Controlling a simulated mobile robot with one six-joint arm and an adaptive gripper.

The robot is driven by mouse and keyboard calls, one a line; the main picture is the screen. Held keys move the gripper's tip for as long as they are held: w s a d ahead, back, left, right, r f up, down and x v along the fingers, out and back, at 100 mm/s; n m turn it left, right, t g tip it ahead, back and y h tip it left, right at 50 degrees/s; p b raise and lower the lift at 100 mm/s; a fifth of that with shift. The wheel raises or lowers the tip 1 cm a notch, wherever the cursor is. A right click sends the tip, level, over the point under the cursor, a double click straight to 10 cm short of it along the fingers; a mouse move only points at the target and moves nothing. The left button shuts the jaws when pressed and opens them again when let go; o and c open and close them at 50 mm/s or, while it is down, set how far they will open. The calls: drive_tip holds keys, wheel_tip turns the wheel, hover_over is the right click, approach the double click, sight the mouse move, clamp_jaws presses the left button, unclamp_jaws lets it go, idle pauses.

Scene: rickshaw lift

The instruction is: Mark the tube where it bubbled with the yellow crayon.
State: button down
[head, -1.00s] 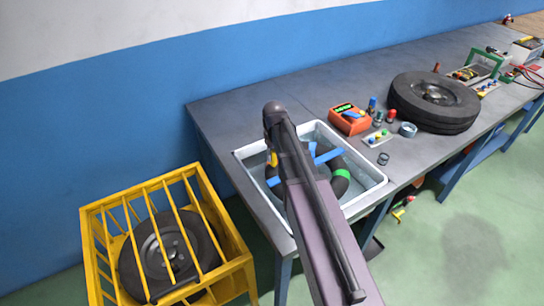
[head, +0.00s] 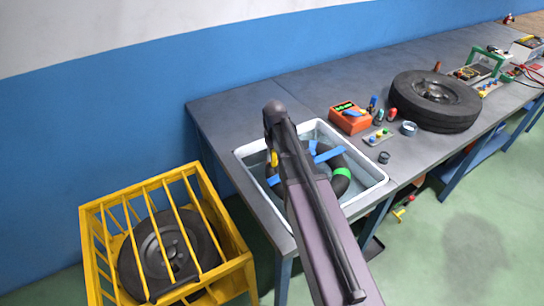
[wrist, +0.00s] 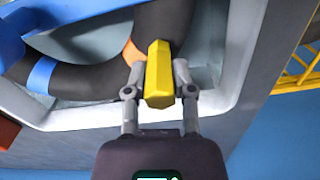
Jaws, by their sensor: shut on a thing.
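A black inner tube (head: 355,178) lies in the white basin (head: 371,196) set on the bench, with blue straps across it and a green band on it. My gripper (wrist: 156,78) is shut on the yellow crayon (wrist: 159,80), which points toward the tube (wrist: 92,76) in the wrist view. An orange mark or band (wrist: 132,52) shows on the tube beside the crayon's far end. I cannot tell whether the crayon touches the tube. In the head view my arm hides much of the basin; a bit of yellow (head: 274,159) shows beside it.
A yellow cage (head: 93,238) with a wheel stands on the floor at left. Right of the basin on the bench are an orange meter (head: 349,119), a small tray of coloured pieces (head: 377,137), small cans and a large tyre (head: 433,101). The bench behind the basin is clear.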

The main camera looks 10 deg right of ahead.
drive_tip(key=shift+s, duration=0.25)
drive_tip(key=shift+s+a, duration=0.1)
drive_tip(key=shift+s, duration=0.15)
drive_tip(key=shift+r, duration=0.1)
drive_tip(key=shift+w, duration=0.35)
idle(0.5)
drive_tip(key=shift+w+d, duration=0.2)
drive_tip(key=shift+w, duration=0.45)
drive_tip(key=shift+s, duration=0.2)
idle(0.4)
drive_tip(key=shift+s+a, duration=0.2)
drive_tip(key=shift+s, duration=0.5)
drive_tip(key=shift+s, duration=0.15)
